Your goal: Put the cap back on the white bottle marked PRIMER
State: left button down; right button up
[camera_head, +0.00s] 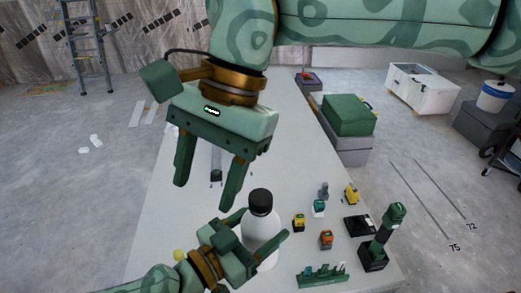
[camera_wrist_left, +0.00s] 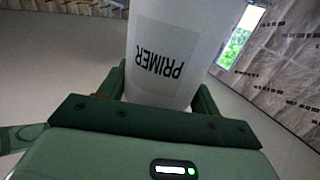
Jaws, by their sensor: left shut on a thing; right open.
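The white bottle (camera_head: 260,232) stands upright at the near part of the table, with a black cap (camera_head: 260,201) on its top. I cannot tell whether the cap is fully tightened. My left gripper (camera_head: 264,224) is shut around the bottle's body. In the left wrist view the bottle (camera_wrist_left: 172,45) is between the fingers, and its PRIMER label reads upside down. My right gripper (camera_head: 212,196) is open and empty, above and to the left of the cap, its fingers pointing down.
Right of the bottle stand several small coloured items, a black box (camera_head: 358,225), a green tool in a dark holder (camera_head: 373,257) and a green rack (camera_head: 322,275). A small dark object (camera_head: 215,176) lies beyond my right gripper. The grey table (camera_head: 165,215) is clear at left.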

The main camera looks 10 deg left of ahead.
aim_at(261, 197)
jog(key=w+d+n+t+h, duration=0.1)
jog(key=w+d+n, duration=0.1)
jog(key=w+d+n+t+h, duration=0.1)
jog(key=w+n, duration=0.1)
jog(key=w+d+n+t+h, duration=0.1)
jog(key=w+d+n, duration=0.1)
jog(key=shift+w+d+f+t, duration=0.15)
jog(key=shift+d+f+t, duration=0.15)
jog(key=shift+d, duration=0.05)
jog(key=shift+f, duration=4)
